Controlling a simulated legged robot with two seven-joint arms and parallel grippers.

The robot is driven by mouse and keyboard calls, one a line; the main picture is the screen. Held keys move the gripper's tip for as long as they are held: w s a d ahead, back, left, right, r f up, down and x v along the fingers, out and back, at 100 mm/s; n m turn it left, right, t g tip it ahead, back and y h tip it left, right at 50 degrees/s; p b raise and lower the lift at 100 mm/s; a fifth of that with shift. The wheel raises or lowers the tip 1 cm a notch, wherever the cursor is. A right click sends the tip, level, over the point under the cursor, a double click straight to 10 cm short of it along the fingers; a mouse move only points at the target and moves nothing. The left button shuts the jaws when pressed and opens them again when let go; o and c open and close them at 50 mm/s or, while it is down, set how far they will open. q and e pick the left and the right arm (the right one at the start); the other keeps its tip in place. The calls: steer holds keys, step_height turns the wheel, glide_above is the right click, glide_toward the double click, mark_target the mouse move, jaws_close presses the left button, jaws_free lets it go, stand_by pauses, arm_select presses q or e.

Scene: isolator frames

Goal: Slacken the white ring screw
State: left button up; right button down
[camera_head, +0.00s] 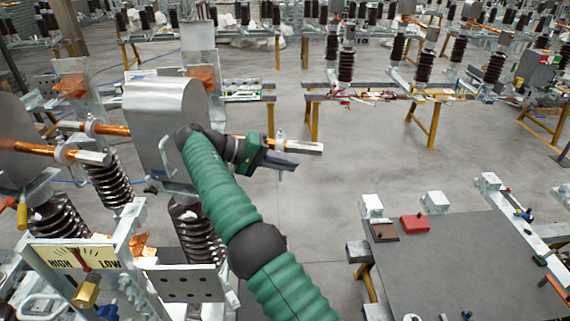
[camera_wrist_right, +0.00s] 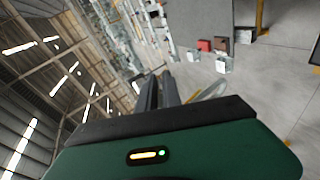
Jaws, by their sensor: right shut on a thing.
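My right arm, green with dark joints, reaches up from the bottom middle of the head view. Its gripper (camera_head: 290,163) is at the copper rod's square metal end (camera_head: 302,147), just below a pale ring (camera_head: 280,139) around that rod. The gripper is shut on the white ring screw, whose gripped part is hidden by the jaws. Similar rings (camera_head: 90,126) sit on the rods at the left. My left gripper is not in view.
A grey metal housing (camera_head: 160,115) stands left of my right gripper, over brown ribbed insulators (camera_head: 195,235). A HIGH/LOW gauge (camera_head: 82,257) is at lower left. A dark-topped table (camera_head: 480,265) with a red box (camera_head: 414,223) is at lower right. Open floor lies between.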

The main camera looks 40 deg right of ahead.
stand_by(0.3)
steer(key=c, duration=1.4)
jaws_free()
steer(key=shift+d, duration=0.1)
